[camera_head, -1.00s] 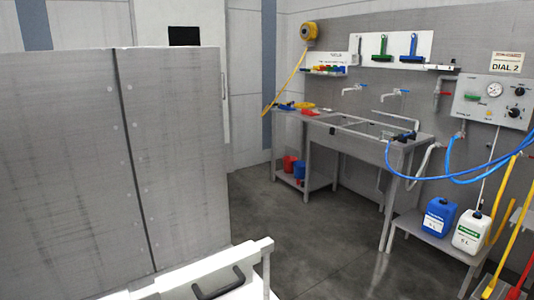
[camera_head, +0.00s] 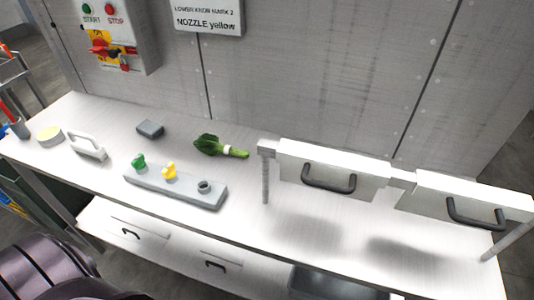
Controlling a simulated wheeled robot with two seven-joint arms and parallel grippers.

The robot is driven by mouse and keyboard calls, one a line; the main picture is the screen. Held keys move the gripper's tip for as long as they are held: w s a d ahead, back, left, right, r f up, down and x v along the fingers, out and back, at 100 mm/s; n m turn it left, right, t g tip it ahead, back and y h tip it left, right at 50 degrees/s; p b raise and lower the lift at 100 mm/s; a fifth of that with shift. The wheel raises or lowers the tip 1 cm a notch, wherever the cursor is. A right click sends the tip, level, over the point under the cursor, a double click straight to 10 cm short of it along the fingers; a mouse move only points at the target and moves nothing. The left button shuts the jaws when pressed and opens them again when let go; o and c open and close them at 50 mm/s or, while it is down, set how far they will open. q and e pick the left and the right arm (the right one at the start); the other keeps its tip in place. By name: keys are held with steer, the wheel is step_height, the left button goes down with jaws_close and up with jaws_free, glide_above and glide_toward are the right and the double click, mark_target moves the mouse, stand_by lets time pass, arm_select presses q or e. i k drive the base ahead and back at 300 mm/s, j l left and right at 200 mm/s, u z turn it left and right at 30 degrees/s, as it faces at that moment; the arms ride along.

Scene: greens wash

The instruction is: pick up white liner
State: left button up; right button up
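I cannot make out a white liner for certain. Two white box-like pieces with dark handles, a left one (camera_head: 333,172) and a right one (camera_head: 470,208), sit on a raised rail above the metal worktop (camera_head: 320,232). I cannot tell whether either is or holds a liner. Neither of my grippers is in view. A dark rounded part at the lower left looks like part of my own body.
A sign (camera_head: 207,16) and control box (camera_head: 112,35) hang behind.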

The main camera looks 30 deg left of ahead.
mark_target(356, 177)
steer(key=u, duration=0.3)
steer(key=k+j, duration=0.1)
steer(key=j, duration=0.3)
steer(key=j+z, duration=0.1)
steer(key=j, duration=0.3)
steer(key=k+j, duration=0.15)
steer(key=j, duration=0.2)
steer(key=k+j, duration=0.1)
steer(key=j, duration=0.3)
steer(key=z, duration=0.05)
